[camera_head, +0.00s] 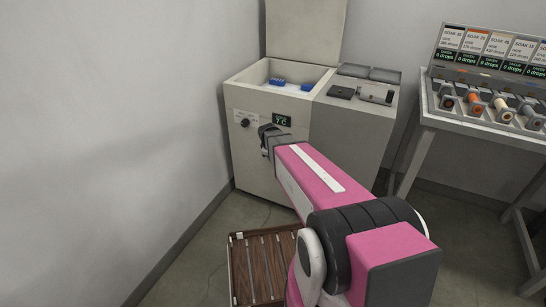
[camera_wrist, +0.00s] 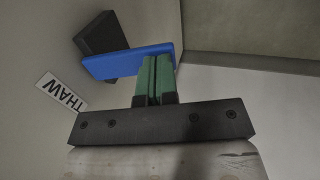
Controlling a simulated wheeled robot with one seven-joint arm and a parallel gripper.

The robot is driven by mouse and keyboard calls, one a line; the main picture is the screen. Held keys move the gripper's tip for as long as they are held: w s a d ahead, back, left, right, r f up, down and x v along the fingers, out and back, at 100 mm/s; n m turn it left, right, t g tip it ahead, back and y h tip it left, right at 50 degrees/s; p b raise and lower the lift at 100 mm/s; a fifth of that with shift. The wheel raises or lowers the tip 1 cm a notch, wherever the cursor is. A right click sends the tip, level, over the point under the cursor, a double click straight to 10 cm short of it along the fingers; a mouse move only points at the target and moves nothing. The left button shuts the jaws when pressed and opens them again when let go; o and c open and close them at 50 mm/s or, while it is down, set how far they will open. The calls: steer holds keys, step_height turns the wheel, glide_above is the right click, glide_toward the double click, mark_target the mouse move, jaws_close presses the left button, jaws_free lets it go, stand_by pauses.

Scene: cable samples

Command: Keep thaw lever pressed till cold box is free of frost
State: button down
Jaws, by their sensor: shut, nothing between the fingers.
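The cold box (camera_head: 250,93) is a pale cabinet with its lid raised and blue items (camera_head: 277,82) inside. Its front has a knob (camera_head: 245,122) and a small green-lit display (camera_head: 282,121). I cannot make out frost inside. In the wrist view, a blue lever (camera_wrist: 115,63) on a dark block (camera_wrist: 98,35) sits beside a THAW label (camera_wrist: 61,92). My gripper (camera_wrist: 156,62) is shut, its green fingers together and empty. The fingertips overlap the lever's right end; whether they press it is unclear. In the head view my gripper (camera_head: 266,134) is at the box front, hiding the lever.
A grey counter (camera_head: 350,112) with dark items on top adjoins the box on the right. A bench (camera_head: 485,123) farther right carries several cable spools and SOAK cards. A brown slatted piece (camera_head: 262,265) lies low in front. The white wall is close on the left.

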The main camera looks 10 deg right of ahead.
steer(key=shift+r, duration=0.15)
stand_by(0.4)
steer(key=shift+r, duration=0.65)
steer(key=w+d+r+v, duration=0.1)
steer(key=w+v, duration=0.1)
steer(key=v, duration=1.1)
steer(key=shift+d+r, duration=0.2)
steer(key=shift+r, duration=0.1)
steer(key=shift+s, duration=0.1)
steer(key=s+d+f+m+g+y, duration=0.1)
steer(key=s+f+m, duration=0.3)
steer(key=s, duration=0.5)
steer(key=s+d+f+m+g+y, duration=0.1)
steer(key=s+f+m+g, duration=0.1)
steer(key=s+f+m, duration=0.3)
steer(key=s+m, duration=0.1)
steer(key=s, duration=0.3)
steer(key=shift+s+m, duration=0.35)
steer(key=shift+m, duration=0.05)
